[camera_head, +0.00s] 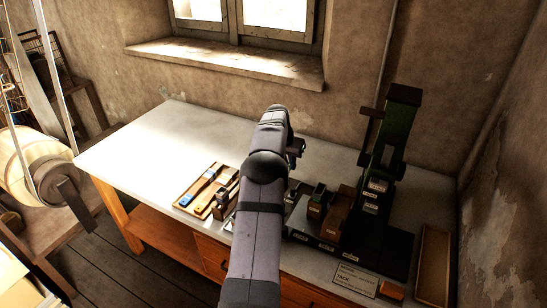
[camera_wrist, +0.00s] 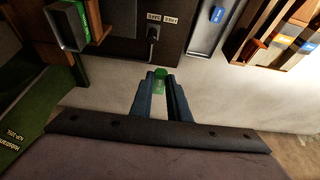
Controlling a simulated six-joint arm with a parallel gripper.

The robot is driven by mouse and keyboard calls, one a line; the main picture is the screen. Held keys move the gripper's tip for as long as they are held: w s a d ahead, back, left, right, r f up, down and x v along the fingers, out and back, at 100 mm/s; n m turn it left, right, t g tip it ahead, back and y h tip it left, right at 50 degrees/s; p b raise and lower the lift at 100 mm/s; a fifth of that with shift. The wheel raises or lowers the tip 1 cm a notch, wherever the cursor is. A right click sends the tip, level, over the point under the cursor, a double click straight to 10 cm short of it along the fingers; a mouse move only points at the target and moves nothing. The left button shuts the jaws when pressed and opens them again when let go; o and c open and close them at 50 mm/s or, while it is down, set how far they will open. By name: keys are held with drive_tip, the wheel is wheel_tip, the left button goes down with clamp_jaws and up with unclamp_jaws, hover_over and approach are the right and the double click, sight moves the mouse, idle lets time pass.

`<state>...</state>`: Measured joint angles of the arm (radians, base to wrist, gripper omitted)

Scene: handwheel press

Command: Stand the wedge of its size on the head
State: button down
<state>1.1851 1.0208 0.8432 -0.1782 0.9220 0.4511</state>
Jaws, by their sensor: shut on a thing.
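In the wrist view my gripper (camera_wrist: 160,88) is shut on a small green piece (camera_wrist: 161,75), which shows between and just past the fingertips. I cannot tell its exact shape or whether it is the wedge. In the head view my arm hides the fingers and the piece. A green press (camera_head: 397,130) stands at the back right of the bench. Its green body with lettering (camera_wrist: 15,140) shows at the left of the wrist view. I cannot make out which part is the head.
A dark board (camera_head: 325,240) with labels carries wooden blocks (camera_head: 340,212). A tool tray (camera_head: 187,183) lies left of my arm; it also shows in the wrist view (camera_wrist: 262,62). A card reading TACK (camera_head: 356,278) and a long wooden tray (camera_head: 433,262) lie right. The bench's left is clear.

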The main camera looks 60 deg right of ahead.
drive_tip(key=s+a+r+p, duration=0.1)
drive_tip(key=s+a, duration=0.1)
drive_tip(key=s, duration=0.2)
drive_tip(key=s+a+r+p, duration=0.1)
drive_tip(key=s+a+p, duration=0.1)
drive_tip(key=s, duration=0.2)
drive_tip(key=s+a+r+p, duration=0.1)
drive_tip(key=s+a+p, duration=0.1)
drive_tip(key=s, duration=0.3)
drive_tip(key=shift+s+r, duration=0.1)
drive_tip(key=shift+r, duration=0.1)
drive_tip(key=shift+s+a, duration=0.15)
drive_tip(key=shift+a, duration=0.05)
drive_tip(key=shift+f+b, duration=0.45)
drive_tip(key=shift+f, duration=0.25)
drive_tip(key=shift+f, duration=0.25)
drive_tip(key=shift+f+b, duration=0.4)
drive_tip(key=shift+b, duration=0.15)
drive_tip(key=c, duration=1.6)
unclamp_jaws()
drive_tip(key=shift+r, duration=0.15)
